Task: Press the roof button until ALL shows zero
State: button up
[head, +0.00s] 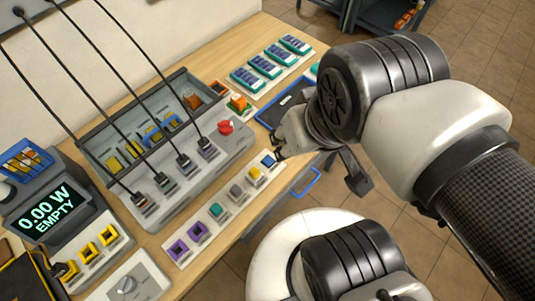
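A grey display unit (48,212) at the left shows "0.00 W EMPTY" in green. I can read no "ALL" label and no "roof" label. A strip (225,216) along the table's front edge carries several coloured square pieces, among them purple, teal, grey, yellow and blue (268,160). A red knob or button (226,127) sits at the right end of a grey panel (185,187). My gripper (279,149) is close to the blue piece at the strip's right end. Its fingers are small and partly hidden, so contact and opening are unclear.
Several black cables hang down into the grey panel. Behind it is a grey tray (98,140) with yellow and orange pieces. Blue-green modules (265,66) lie at the back right. Yellow blocks (90,250) and a dial box (128,285) are front left. Tiled floor lies right.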

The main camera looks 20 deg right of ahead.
grip_shut()
dwell(0.3)
dwell(1.2)
